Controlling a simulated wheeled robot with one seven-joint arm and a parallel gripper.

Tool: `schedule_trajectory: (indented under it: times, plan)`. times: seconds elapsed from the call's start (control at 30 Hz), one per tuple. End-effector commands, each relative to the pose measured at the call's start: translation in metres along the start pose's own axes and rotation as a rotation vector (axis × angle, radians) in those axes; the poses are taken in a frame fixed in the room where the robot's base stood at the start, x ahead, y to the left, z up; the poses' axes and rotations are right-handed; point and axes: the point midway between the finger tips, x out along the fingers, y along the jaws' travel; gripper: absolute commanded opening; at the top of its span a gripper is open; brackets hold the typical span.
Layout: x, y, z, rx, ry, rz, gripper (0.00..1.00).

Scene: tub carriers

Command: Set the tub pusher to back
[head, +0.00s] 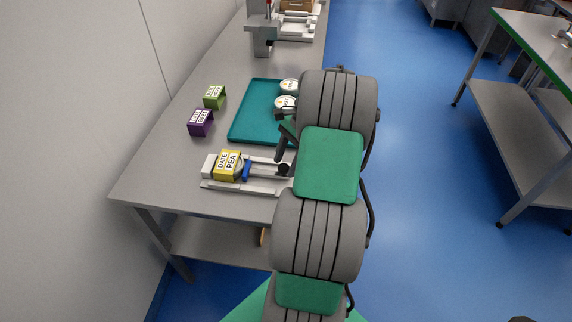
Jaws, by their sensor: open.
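The tub carrier (212,185) is a light grey frame near the close end of the table. A yellow sleeve labelled "DATE PEA" (228,165) sits at its left part. The blue tub pusher (247,171) stands just right of the yellow sleeve, close to it. A black knob (283,170) shows at the carrier's right part. My gripper (281,136) is open, above or just behind the knob, between carrier and tray. My arm partly hides the gripper and the carrier's right end. I cannot tell whether a finger touches the knob.
A teal tray (245,120) with white-lidded tubs (285,103) lies behind the carrier, partly hidden by my arm. A green block (214,96) and a purple block (201,122) stand to its left. A grey machine (263,35) stands farther back. The wall borders the table's left side.

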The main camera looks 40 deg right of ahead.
Motion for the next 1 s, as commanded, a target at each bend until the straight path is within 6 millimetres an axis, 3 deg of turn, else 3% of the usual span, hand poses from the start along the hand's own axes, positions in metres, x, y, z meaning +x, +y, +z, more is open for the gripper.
schedule_trajectory:
  times: [0.3,0.9,1.0]
  plan:
    - [0.0050,-0.0002,0.0001,-0.001,0.002,-0.001,0.53]
    - [0.0050,-0.0003,0.0004,-0.002,0.002,-0.001,0.03]
    - [0.0050,-0.0003,0.0005,-0.002,0.002,-0.001,0.00]
